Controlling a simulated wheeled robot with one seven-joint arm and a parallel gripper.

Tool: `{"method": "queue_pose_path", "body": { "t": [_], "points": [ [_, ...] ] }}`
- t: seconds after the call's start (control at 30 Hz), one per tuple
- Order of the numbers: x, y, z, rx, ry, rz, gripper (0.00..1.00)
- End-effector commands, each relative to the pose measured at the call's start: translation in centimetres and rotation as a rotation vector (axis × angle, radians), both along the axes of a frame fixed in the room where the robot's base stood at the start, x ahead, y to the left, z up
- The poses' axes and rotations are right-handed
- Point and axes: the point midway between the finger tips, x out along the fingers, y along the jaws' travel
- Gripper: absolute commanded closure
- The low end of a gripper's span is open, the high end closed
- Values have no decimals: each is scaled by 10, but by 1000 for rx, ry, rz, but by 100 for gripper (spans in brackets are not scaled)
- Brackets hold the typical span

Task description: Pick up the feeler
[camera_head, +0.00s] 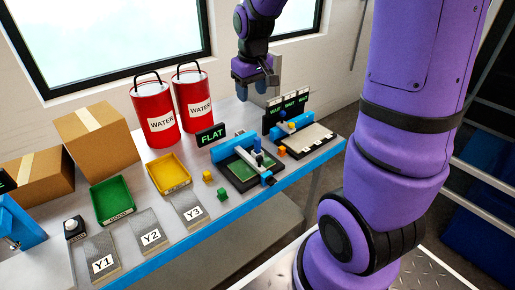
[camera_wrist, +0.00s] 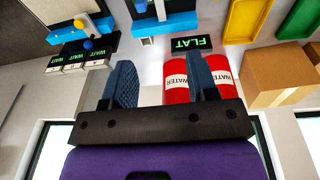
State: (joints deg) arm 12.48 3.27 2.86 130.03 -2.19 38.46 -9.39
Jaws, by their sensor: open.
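I cannot tell for sure which part is the feeler. A small dark blue upright piece (camera_head: 257,157) stands on the device by the FLAT sign (camera_head: 211,135), above a green plate (camera_head: 240,171) in a black frame. My gripper (camera_head: 257,80) hangs above the back of the bench, behind that device and right of the red drums. In the wrist view my gripper (camera_wrist: 162,82) has its two dark blue fingers apart with nothing between them. The FLAT sign (camera_wrist: 192,43) shows beyond the fingers, and a blue bar of the device (camera_wrist: 165,24) is at the top.
Two red WATER drums (camera_head: 155,118) (camera_head: 194,101) stand at the bench's back. A second device (camera_head: 305,138) with WAIT signs is at right. A yellow tray (camera_head: 187,181), green tray (camera_head: 129,211), cardboard boxes (camera_head: 98,137) and grey plates marked Y1, Y2, Y3 are left. Small cubes lie near the front.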

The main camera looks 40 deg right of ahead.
Motion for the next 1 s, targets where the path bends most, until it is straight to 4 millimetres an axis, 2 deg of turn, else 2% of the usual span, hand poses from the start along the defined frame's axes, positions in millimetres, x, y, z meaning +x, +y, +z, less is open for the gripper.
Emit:
{"method": "queue_pose_path", "body": {
  "t": [0.03,0.2,0.4,0.6,1.0],
  "points": [
    [9,-7,-15,5,22,-1,47],
    [33,-26,-64,19,76,3,47],
    [50,-43,-113,36,122,9,47],
    [56,-51,-136,43,139,10,47],
    [55,-51,-186,45,142,12,47]
  ]
}}
